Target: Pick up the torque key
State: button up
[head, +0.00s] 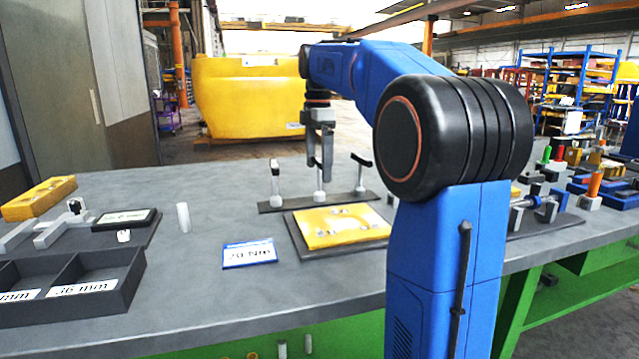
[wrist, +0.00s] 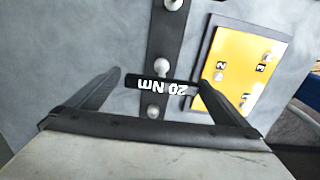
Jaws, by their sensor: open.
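A dark bar-shaped key handle marked "20 Nm" (wrist: 162,86) lies crosswise between my fingers in the wrist view; I take it as the torque key. My gripper (wrist: 162,79) is open, with one finger at each end of the handle. I cannot tell whether either finger touches it. In the head view my gripper (head: 320,168) points down over the middle of a dark rack (head: 298,203). It hides the top of the middle upright. A pale upright with a dark top (head: 276,185) stands to its left, and another (head: 361,175) to its right.
A yellow numbered plate (head: 345,226) on a dark base lies in front of the rack. A card reading "20 Nm" (head: 249,253) lies to its left. A dark divided tray (head: 75,285) sits front left. The grey table is clear between the card and the tray.

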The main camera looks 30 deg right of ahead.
aim_at(319, 190)
jog(key=shift+s+f, duration=0.2)
jog(key=shift+f, duration=1.55)
jog(key=c, duration=1.3)
